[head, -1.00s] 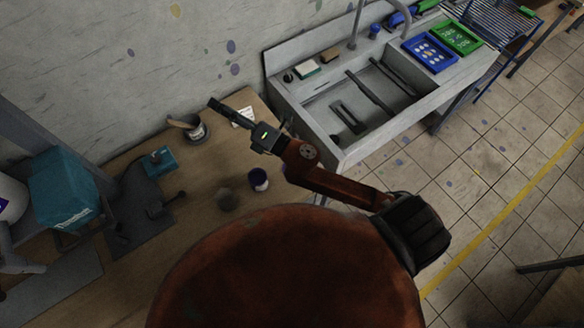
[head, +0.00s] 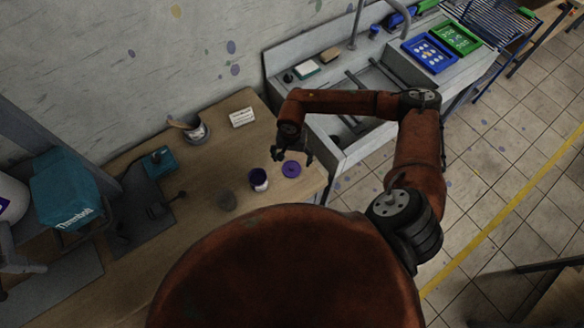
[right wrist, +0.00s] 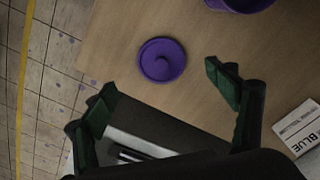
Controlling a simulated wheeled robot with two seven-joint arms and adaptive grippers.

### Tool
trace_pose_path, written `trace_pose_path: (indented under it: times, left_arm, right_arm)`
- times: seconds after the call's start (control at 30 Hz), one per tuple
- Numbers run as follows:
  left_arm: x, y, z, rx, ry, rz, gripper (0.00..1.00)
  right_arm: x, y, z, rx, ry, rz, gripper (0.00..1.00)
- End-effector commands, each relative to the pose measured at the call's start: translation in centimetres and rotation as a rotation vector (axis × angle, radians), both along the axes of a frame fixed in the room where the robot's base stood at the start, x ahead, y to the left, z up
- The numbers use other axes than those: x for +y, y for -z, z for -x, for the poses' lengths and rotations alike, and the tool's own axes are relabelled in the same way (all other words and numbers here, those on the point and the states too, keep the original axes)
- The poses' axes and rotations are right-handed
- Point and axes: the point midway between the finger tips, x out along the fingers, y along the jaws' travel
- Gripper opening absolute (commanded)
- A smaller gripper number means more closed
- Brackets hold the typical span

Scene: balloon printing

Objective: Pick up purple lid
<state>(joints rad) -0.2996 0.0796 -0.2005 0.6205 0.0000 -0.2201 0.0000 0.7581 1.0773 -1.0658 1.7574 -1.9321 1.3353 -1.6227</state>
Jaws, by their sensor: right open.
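The purple lid (head: 291,169) is a flat round disc lying on the wooden table near its right end. It also shows whole in the right wrist view (right wrist: 162,60), with a small knob at its middle. My right gripper (head: 294,158) is above the table beside the lid. In the right wrist view its two fingers (right wrist: 165,95) are spread wide and empty, and the lid lies beyond the fingertips, between their lines. My left gripper does not show.
A jar with purple contents (head: 259,180) stands just left of the lid. A white label card (head: 242,117) and a pot with a brush (head: 194,129) are farther back. The sink (head: 345,150) adjoins the table's right end. A teal-topped press stands at left.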

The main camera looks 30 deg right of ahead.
Motion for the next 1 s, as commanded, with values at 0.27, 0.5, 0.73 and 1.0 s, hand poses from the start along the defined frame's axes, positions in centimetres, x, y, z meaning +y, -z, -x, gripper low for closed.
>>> trace_pose_path:
  times: [0.27,0.5,0.73,1.0]
  left_arm:
    - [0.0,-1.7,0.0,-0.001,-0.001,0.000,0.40]
    - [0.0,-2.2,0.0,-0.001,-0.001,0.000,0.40]
    - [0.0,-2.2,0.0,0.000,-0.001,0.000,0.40]
    - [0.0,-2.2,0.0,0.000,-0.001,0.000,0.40]
  right_arm:
    - [0.4,3.2,0.3,0.005,0.002,-0.005,0.80]
    - [0.3,6.0,0.3,0.001,0.002,-0.005,0.80]
    - [0.3,6.2,0.2,0.000,0.001,-0.005,0.80]
    - [0.4,6.1,0.2,0.000,0.002,-0.006,0.62]
